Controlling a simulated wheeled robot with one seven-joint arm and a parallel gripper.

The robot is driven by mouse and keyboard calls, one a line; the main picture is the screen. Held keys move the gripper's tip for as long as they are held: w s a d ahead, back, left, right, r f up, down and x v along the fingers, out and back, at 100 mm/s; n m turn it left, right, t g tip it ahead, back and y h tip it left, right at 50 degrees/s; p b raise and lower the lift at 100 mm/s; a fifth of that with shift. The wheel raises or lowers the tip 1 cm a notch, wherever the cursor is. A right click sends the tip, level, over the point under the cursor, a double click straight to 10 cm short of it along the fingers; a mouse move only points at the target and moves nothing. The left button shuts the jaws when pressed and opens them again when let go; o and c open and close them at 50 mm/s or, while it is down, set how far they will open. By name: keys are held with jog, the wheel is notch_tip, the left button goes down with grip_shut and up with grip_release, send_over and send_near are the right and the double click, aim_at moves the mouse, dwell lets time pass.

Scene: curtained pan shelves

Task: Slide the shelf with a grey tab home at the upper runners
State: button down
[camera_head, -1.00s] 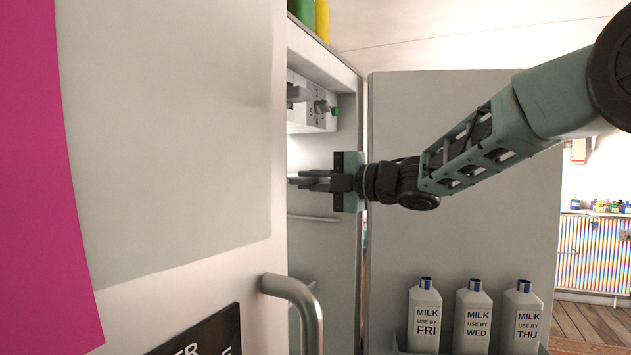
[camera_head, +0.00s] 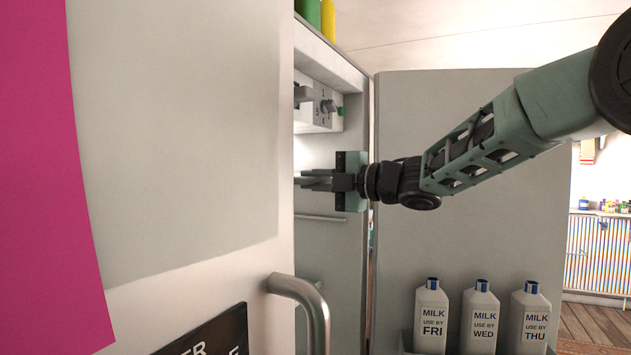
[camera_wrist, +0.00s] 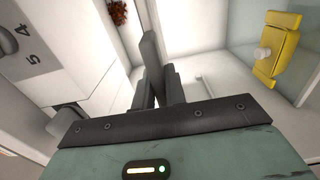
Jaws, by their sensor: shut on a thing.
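My gripper (camera_head: 304,180) reaches sideways into the open fridge cabinet, and its fingertips are partly hidden by the near door in the head view. In the wrist view my gripper (camera_wrist: 156,80) is shut on a narrow upright grey piece, which looks like the grey tab (camera_wrist: 151,48). It stands up between the dark fingers. The shelf that it belongs to is hard to make out against the pale interior. The runners cannot be told apart clearly. A thin pale ledge (camera_head: 320,218) runs along the cabinet wall below my gripper.
A white control box (camera_head: 318,110) with a grey knob hangs above my gripper; its numbered face (camera_wrist: 32,55) is close by at left. A yellow fitting (camera_wrist: 275,48) is at right. The near door's handle (camera_head: 308,300) juts out. Milk bottles (camera_head: 480,315) line the far door.

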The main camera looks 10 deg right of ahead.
jog(key=shift+a+r, duration=0.1)
jog(key=c, duration=1.4)
grip_release()
jog(key=shift+o, duration=0.2)
jog(key=b+v, duration=0.5)
jog(key=v, duration=1.2)
